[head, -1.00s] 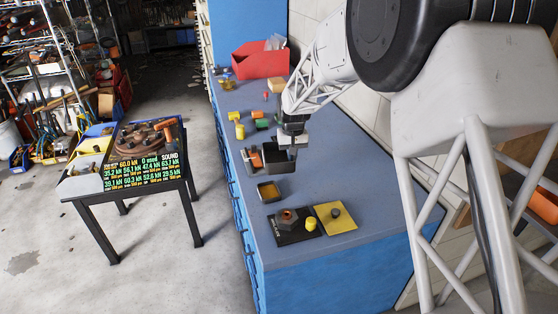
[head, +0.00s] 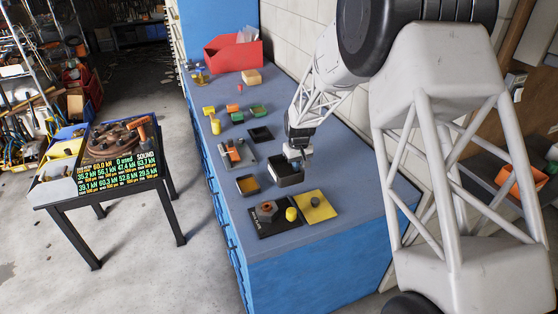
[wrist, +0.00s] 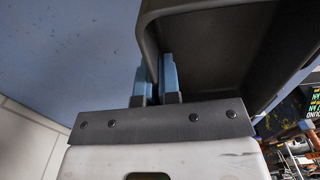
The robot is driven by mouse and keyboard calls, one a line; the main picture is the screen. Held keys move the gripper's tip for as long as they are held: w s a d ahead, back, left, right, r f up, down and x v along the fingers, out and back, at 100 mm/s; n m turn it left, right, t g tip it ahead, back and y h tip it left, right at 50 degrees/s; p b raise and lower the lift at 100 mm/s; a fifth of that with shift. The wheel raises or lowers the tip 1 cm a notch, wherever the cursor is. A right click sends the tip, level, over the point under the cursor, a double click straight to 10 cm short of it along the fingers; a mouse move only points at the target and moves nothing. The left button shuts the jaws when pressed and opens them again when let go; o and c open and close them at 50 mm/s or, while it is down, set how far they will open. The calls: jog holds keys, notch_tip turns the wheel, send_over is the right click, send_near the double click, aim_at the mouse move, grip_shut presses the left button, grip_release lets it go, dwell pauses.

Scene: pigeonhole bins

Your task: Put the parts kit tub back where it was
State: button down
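A dark open tub, which I take to be the parts kit tub (head: 285,176), is at the right side of the blue bench, beside a small dark tray with a yellowish inside (head: 247,184). My gripper (head: 297,158) is at its far right wall. In the wrist view, the two blue fingertips of my gripper (wrist: 155,80) are close together, one on each side of the wall of the tub (wrist: 215,45). The part of the tub's inside that shows looks bare and dark. I cannot tell whether its bottom touches the bench.
A flat black square (head: 260,134) lies behind the tub. A grey tray with orange parts (head: 234,153) stands to the left. A black plate with a nut (head: 267,210) and a yellow plate (head: 314,206) lie in front. A red bin (head: 233,54) stands at the back.

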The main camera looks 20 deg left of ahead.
jog(key=shift+w, duration=0.1)
jog(key=shift+w+a+f, duration=0.25)
jog(key=shift+w+a, duration=1.15)
jog(key=shift+w, duration=0.85)
jog(key=shift+w+a+f, duration=0.2)
jog(key=shift+w+a, duration=1.15)
jog(key=shift+w, duration=0.95)
jog(key=shift+w+a+f, duration=0.25)
jog(key=shift+w+a, duration=1.15)
jog(key=shift+w, duration=0.85)
jog(key=shift+f, duration=1.75)
jog(key=shift+f, duration=0.1)
jog(key=c, duration=1.7)
grip_release()
jog(key=shift+c, duration=0.2)
jog(key=o, duration=0.4)
notch_tip(320, 180, up, 12)
